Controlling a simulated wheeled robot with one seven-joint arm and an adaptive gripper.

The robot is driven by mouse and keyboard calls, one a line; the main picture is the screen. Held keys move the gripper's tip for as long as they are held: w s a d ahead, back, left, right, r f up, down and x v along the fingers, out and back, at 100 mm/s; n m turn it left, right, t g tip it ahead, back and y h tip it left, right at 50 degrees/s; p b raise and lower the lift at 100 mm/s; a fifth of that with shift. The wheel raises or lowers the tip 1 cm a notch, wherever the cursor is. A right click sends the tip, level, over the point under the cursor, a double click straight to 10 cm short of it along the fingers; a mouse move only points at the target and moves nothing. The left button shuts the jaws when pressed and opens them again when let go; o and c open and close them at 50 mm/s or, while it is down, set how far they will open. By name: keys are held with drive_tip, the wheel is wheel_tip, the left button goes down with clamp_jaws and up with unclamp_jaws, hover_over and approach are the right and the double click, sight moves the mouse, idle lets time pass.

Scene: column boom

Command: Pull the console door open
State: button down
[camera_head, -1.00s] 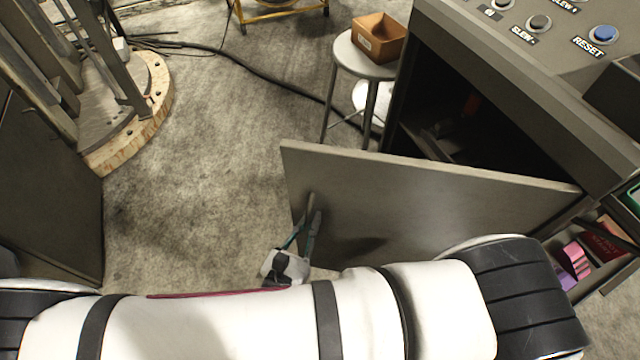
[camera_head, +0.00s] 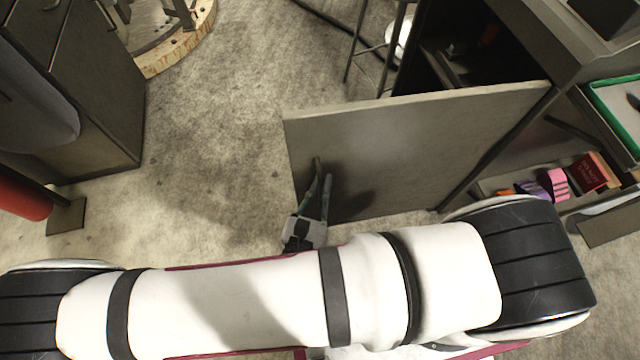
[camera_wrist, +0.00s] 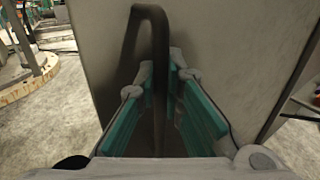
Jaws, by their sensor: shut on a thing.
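The console door (camera_head: 420,140) is a flat grey panel that stands swung out from the console (camera_head: 580,40), with the dark inside of the console showing behind it. My gripper (camera_head: 321,185) is at the door's lower left part and is shut on the door handle (camera_head: 317,163). In the wrist view the handle (camera_wrist: 150,30) is a dark bent bar, and the teal-padded fingers of my gripper (camera_wrist: 160,90) close around it in front of the door (camera_wrist: 230,50). The lower part of the handle is partly hidden between the fingers.
An open shelf with a red box (camera_head: 588,174) and a pink item (camera_head: 555,184) is right of the door. A stool (camera_head: 400,35) stands behind it. A grey cabinet (camera_head: 80,80) and a round wooden base (camera_head: 180,45) are at left. Bare floor (camera_head: 215,140) lies between.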

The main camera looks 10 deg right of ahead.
drive_tip(key=shift+s+a, duration=0.1)
drive_tip(key=c, duration=1.7)
unclamp_jaws()
